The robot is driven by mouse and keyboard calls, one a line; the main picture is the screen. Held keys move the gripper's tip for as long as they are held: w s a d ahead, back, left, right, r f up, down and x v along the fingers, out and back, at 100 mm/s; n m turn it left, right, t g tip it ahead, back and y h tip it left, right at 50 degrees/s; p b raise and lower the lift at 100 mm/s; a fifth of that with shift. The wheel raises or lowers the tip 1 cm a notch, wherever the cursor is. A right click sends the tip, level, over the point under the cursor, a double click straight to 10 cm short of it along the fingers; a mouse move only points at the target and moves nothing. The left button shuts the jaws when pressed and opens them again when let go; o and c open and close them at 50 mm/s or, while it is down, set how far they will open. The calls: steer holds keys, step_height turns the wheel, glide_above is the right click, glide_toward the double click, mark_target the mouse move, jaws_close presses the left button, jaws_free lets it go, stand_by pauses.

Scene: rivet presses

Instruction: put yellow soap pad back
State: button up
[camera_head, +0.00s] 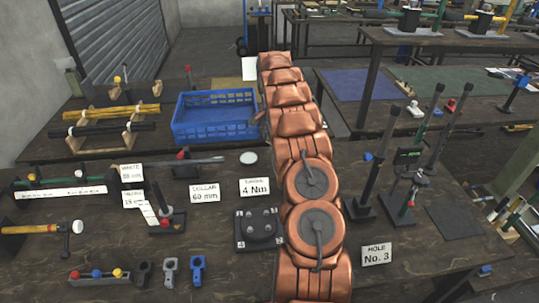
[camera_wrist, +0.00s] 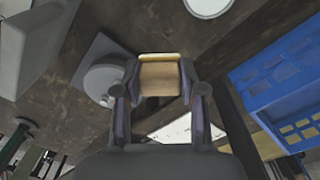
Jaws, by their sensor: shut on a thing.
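In the wrist view my gripper (camera_wrist: 159,72) is shut on a small block-like pad (camera_wrist: 158,82). The pad has a tan face and a yellow strip along its far edge. One finger presses on each side of it. The dark tabletop shows behind the pad; I cannot tell how high the pad is above it. In the head view my copper-coloured arm reaches away over the tables and hides the gripper and the pad.
A blue crate (camera_head: 215,120) stands left of my arm, and at right in the wrist view (camera_wrist: 285,85). A white disc (camera_head: 248,157) lies in front of it. A grey round piece (camera_wrist: 104,80) on a square plate is left of the pad. A "No. 3" card (camera_head: 376,254) stands right.

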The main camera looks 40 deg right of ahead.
mark_target(271, 160)
step_height(271, 160, down, 8)
steer(key=p, duration=0.3)
steer(key=shift+f, duration=0.3)
steer(key=shift+f, duration=0.15)
steer(key=o, duration=1.1)
